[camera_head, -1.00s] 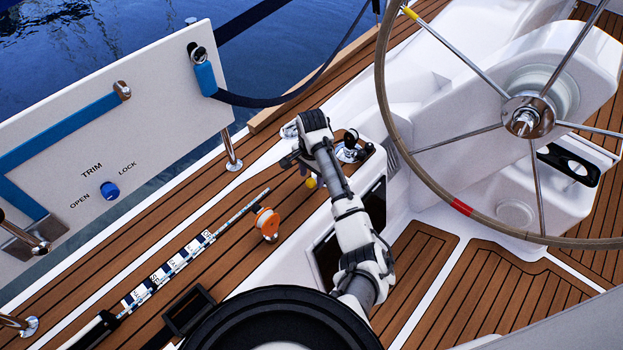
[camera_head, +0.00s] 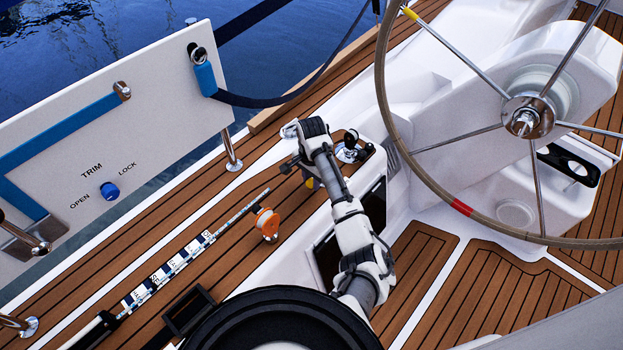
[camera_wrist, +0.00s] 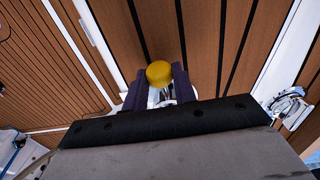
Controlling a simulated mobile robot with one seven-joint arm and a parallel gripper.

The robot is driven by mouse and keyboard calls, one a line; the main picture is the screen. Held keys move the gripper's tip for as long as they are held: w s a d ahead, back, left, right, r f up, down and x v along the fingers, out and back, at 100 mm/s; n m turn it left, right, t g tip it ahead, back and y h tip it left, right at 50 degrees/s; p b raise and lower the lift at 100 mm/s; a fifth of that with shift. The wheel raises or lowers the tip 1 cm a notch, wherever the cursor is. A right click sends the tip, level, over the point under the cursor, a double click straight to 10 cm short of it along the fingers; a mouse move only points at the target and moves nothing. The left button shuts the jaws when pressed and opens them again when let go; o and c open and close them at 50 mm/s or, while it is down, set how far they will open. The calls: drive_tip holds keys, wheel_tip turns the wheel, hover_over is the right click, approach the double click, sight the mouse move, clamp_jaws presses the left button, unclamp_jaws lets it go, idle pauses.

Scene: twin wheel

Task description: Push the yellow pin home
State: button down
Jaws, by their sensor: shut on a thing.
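The yellow pin (camera_wrist: 159,73) shows in the wrist view as a round yellow head between the two dark fingertips of my gripper (camera_wrist: 158,90). My gripper is shut on it. In the head view only a small bit of the yellow pin (camera_head: 309,183) shows just below my gripper (camera_head: 300,170), over the teak side deck. The pin's lower part and whatever it sits in are hidden, so I cannot tell how deep it is.
A chrome winch-like fitting (camera_head: 351,150) stands close right of my gripper. The steering wheel (camera_head: 460,208) is further right, and a white TRIM panel (camera_head: 150,140) stands left.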

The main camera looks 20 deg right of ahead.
drive_tip(key=shift+w+d+r+p, duration=0.35)
drive_tip(key=shift+w+p, duration=0.2)
drive_tip(key=shift+p, duration=0.45)
drive_tip(key=shift+w+d+f+p, duration=0.2)
drive_tip(key=shift+d+p, duration=0.15)
drive_tip(key=shift+p, duration=0.3)
drive_tip(key=shift+d+f, duration=0.1)
drive_tip(key=shift+f, duration=0.1)
drive_tip(key=shift+d+f, duration=0.1)
drive_tip(key=shift+d, duration=0.05)
drive_tip(key=c, duration=1.1)
unclamp_jaws()
drive_tip(key=shift+f, duration=0.15)
drive_tip(key=shift+s, duration=0.1)
wheel_tip(320, 180, up, 14)
drive_tip(key=shift+f, duration=0.1)
